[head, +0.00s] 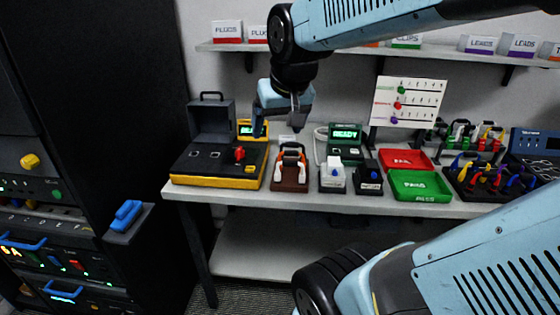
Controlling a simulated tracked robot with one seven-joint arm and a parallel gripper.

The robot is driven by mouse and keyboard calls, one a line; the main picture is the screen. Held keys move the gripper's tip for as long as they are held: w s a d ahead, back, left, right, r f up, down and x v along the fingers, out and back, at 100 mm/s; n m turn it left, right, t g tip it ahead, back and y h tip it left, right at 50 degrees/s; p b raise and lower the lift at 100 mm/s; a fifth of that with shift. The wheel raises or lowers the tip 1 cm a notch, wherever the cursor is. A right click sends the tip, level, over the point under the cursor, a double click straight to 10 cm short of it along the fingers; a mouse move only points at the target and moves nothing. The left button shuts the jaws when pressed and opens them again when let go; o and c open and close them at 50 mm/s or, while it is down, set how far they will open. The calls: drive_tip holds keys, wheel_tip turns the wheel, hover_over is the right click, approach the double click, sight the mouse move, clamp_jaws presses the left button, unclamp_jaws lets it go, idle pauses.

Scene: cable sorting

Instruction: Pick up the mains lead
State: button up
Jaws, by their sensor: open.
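My gripper (278,124) is open and hangs above the left part of the workbench, over the space between a black and yellow case and a brown holder. No object shows between its fingers. I cannot make out for certain which thing is the mains lead. The brown holder (289,184) has an orange and black frame and pale pieces at its front, just below and right of the gripper. A pale cable (318,140) loops beside a green device reading READY (346,134). Several coloured cables or tools stand in a black rack (463,172) at the right.
The black and yellow case (214,181) stands on the bench (400,205) at left. A white block (331,186) and black block (368,186) sit centrally. Red (398,168) and green (420,198) trays lie to their right. A shelf (440,52) with labelled boxes runs above.

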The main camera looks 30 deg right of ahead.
drive_tip(key=shift+o, duration=1.3)
drive_tip(key=w+d+f+m+h, duration=0.1)
drive_tip(key=w+d+f+m, duration=0.1)
drive_tip(key=w+d+f, duration=0.2)
drive_tip(key=w+d, duration=0.2)
drive_tip(key=w, duration=0.2)
drive_tip(key=shift+w+m+g, duration=0.4)
drive_tip(key=m+h, duration=0.1)
drive_tip(key=m, duration=0.1)
approach(291, 151)
drive_tip(key=shift+g, duration=0.4)
drive_tip(key=x, duration=0.5)
drive_tip(key=shift+a+f, duration=0.15)
drive_tip(key=shift+w+x, duration=0.15)
drive_tip(key=shift+x, duration=1.15)
drive_tip(key=shift+w+x, duration=0.1)
drive_tip(key=shift+x, duration=1.15)
drive_tip(key=c, duration=0.8)
drive_tip(key=shift+r, duration=6.65)
